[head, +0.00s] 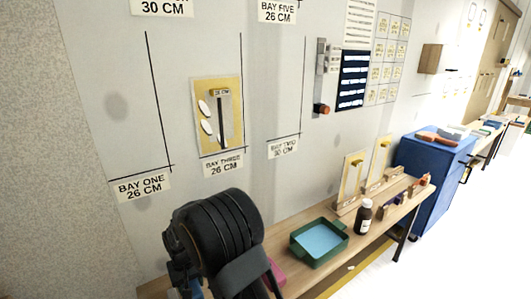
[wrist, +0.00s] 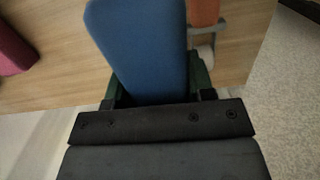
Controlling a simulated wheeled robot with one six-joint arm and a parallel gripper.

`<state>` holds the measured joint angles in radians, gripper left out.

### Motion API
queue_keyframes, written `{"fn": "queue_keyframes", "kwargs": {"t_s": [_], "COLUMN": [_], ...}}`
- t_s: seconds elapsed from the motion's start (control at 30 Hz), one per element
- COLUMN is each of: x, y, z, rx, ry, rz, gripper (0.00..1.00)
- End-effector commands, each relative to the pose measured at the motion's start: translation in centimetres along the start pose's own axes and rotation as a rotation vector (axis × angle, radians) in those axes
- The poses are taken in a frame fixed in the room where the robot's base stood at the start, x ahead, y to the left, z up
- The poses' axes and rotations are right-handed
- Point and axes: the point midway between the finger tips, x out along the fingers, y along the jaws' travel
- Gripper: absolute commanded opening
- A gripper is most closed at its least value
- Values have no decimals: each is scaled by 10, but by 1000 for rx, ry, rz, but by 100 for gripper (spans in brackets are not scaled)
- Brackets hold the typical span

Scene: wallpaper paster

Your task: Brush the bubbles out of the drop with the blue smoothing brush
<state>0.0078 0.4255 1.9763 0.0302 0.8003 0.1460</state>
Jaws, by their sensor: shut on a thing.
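The drop (head: 232,90) is a yellow sheet on the wall above the BAY THREE 26 CM label. White bubbles (head: 206,117) show along its left side, and a dark vertical bar with a tan top piece marked 26 CM lies over its middle. In the wrist view, my gripper (wrist: 153,88) is shut on the blue smoothing brush (wrist: 142,42), whose wide blue face points away from me over a wooden surface. In the head view my black arm hides most of the gripper and brush at the bottom; the drop is above and apart from them.
The bench (head: 375,208) along the wall holds a green tray (head: 318,259) with blue inside, a dark bottle (head: 364,216) and upright yellow sample boards (head: 352,178). A blue cabinet (head: 428,180) stands beyond. In the wrist view, orange (wrist: 204,14) and pink (wrist: 12,52) objects lie near the brush.

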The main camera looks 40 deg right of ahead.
Motion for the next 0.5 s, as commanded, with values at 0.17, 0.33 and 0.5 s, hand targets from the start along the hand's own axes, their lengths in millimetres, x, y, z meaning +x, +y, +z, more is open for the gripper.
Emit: {"fn": "queue_keyframes", "kwargs": {"t_s": [0.17,0.33,0.5], "x": [-55,-114,-174], "y": [7,22,46], "z": [-6,-21,-38], "rx": [437,958,1378], "ry": [-159,-354,-458], "rz": [-100,-356,-711], "gripper": [20,20,20]}}
